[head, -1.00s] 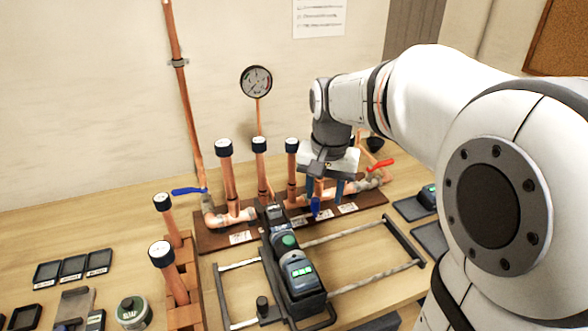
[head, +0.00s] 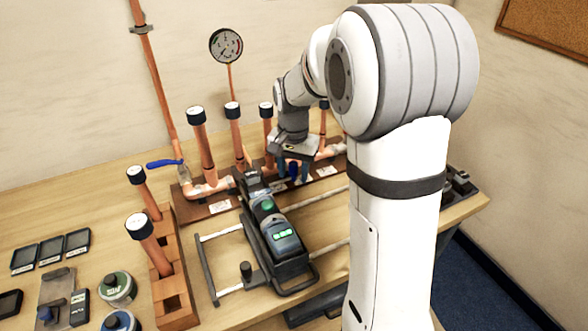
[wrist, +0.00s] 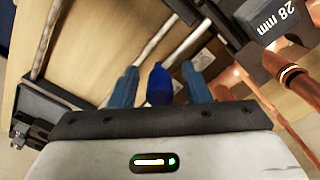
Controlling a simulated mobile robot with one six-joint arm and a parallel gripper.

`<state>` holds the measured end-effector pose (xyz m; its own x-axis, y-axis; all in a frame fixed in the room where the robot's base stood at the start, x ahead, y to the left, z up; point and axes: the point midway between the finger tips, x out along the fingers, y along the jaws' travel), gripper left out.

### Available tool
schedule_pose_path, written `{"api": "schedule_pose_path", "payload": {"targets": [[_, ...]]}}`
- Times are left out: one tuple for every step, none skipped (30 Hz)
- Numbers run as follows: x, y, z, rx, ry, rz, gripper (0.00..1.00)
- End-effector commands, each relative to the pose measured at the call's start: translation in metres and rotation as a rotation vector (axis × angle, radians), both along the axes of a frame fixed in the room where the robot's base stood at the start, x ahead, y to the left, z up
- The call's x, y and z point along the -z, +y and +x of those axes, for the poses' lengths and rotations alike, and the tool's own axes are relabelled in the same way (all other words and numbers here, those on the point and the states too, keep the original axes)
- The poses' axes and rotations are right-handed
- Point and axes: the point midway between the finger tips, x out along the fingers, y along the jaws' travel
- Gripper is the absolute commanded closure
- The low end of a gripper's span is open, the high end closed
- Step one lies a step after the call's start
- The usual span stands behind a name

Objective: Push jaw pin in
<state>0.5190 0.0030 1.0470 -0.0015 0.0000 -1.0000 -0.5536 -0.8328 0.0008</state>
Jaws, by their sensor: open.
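The press tool (head: 268,222) lies on a metal rail frame on the bench, its dark jaw end pointing at the copper manifold (head: 211,188). In the wrist view a dark jaw marked 28 mm (wrist: 275,22) fills the upper right corner. I cannot make out the jaw pin. My gripper (head: 293,172) points down at the manifold's front edge, to the right of the tool's jaw end. In the wrist view its two blue fingers (wrist: 160,78) stand apart. A darker blue pointed piece (wrist: 159,86) shows between them; I cannot tell whether it is held or part of the gripper.
Upright copper pipes with black caps rise from the manifold close to my gripper. A blue valve lever (head: 164,163) is at the left. A wooden rack (head: 170,268) holds two capped pipes. Small black trays (head: 50,250) and round tins (head: 117,288) are at the left.

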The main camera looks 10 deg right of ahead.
Motion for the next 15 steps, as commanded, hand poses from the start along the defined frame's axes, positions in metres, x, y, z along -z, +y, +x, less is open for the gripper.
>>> {"api": "schedule_pose_path", "payload": {"targets": [[0.0015,-0.0001,-0.0002,0.0,0.001,0.001,0.57],[0.0019,-0.0002,-0.0001,0.0,0.0,0.0,0.57],[0.0022,-0.0002,0.0,0.0,0.0,0.0,0.57],[0.0022,-0.0002,0.0,0.0,0.0,0.0,0.57],[0.0021,-0.0003,0.0001,0.0,-0.001,-0.001,0.57],[0.0021,-0.0004,0.0,0.0,-0.001,-0.001,0.57],[0.002,-0.0004,0.0,0.0,-0.001,-0.001,0.57],[0.002,-0.0004,0.0,0.0,-0.001,-0.001,0.57],[0.0019,-0.0004,0.0001,0.0,-0.001,-0.001,0.6],[0.0019,-0.0004,0.0001,0.001,-0.001,-0.001,0.63],[0.0018,-0.0005,0.0,0.001,-0.001,0.0,0.65],[0.0018,-0.0005,0.0,0.001,-0.001,0.0,0.69],[0.0018,-0.0005,0.0,0.001,-0.001,0.0,0.71],[0.0017,-0.0006,0.0001,0.001,-0.001,0.0,0.73],[0.0017,-0.0006,0.0001,0.001,-0.001,0.0,0.77]]}}
